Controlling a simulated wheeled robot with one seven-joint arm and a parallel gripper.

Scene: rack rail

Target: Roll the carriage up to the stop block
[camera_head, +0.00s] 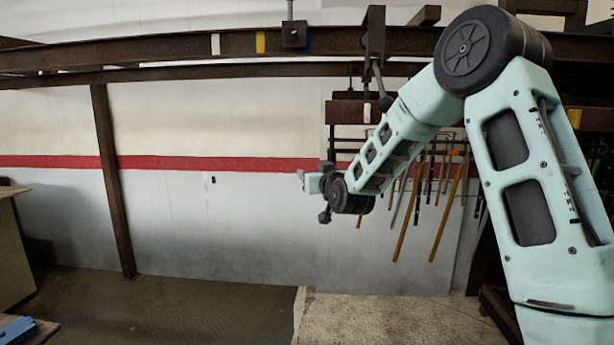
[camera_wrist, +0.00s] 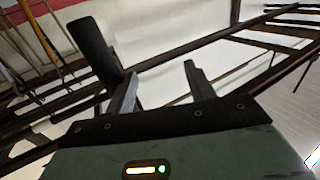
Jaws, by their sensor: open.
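The dark rail (camera_head: 160,47) runs across the top of the head view. A dark hanging bracket (camera_head: 375,32), which looks like the carriage, sits on it right of centre, with a rod and round knob (camera_head: 384,103) below. A squarish dark block (camera_head: 293,36) with an upright rod stands further left on the rail and looks like the stop block. There is a gap between the two. My gripper (camera_head: 303,177) is open, below the rail and lower left of the knob, apart from it. In the wrist view my gripper (camera_wrist: 160,70) shows nothing between its fingers.
White (camera_head: 215,44) and yellow (camera_head: 260,42) marks are on the rail. A lower beam (camera_head: 200,72) and an upright post (camera_head: 113,180) stand left. Long-handled tools (camera_head: 445,210) hang behind my arm. A dark bar (camera_wrist: 95,48) shows beside the left finger. The space left of my gripper looks clear.

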